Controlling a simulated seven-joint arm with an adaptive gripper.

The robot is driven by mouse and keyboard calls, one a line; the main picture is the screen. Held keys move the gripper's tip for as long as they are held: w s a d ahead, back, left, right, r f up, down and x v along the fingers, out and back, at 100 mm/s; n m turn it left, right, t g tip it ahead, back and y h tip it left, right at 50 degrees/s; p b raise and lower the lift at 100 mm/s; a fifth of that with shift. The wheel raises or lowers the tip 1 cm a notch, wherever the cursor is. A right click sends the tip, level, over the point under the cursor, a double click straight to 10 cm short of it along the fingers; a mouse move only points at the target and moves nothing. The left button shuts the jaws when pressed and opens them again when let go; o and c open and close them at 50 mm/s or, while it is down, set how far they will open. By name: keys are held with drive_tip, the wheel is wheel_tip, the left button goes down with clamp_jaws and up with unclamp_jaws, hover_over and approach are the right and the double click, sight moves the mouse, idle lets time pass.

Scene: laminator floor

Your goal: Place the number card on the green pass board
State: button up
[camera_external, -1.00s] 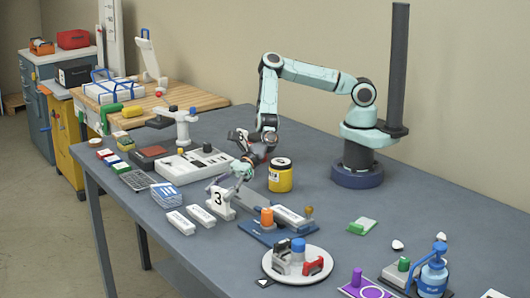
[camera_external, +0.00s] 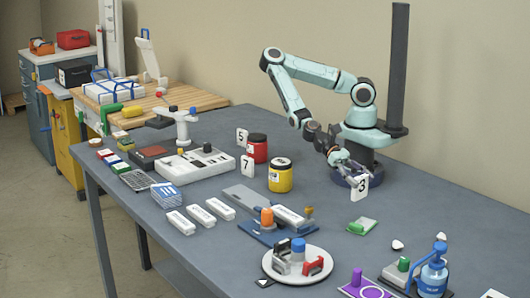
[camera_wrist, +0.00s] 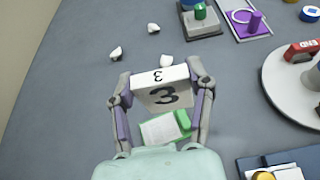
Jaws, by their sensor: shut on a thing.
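The white number card (camera_external: 360,187) bears a black 3 and is upright in my gripper (camera_external: 352,178), held above the table beside my base. The wrist view shows my gripper (camera_wrist: 160,88) shut on the card (camera_wrist: 163,90), one finger at each side. The green pass board (camera_external: 361,226) is a small pale green board with a green block at one end. It lies flat on the table, nearer the camera than the card.
Other number cards, a 5 (camera_external: 242,137) and a 7 (camera_external: 247,166), stand by the red jar (camera_external: 257,149) and yellow jar (camera_external: 280,176). The white turntable (camera_external: 297,277) and blue fixture (camera_external: 250,232) are nearby. White pebbles (camera_wrist: 116,53) lie beyond the card. Table around the board is clear.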

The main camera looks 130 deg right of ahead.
wheel_tip(320, 180, down, 7)
drive_tip(key=shift+w+d+f, duration=0.1)
idle(0.4)
drive_tip(key=o, duration=1.1)
drive_tip(key=shift+o, duration=0.2)
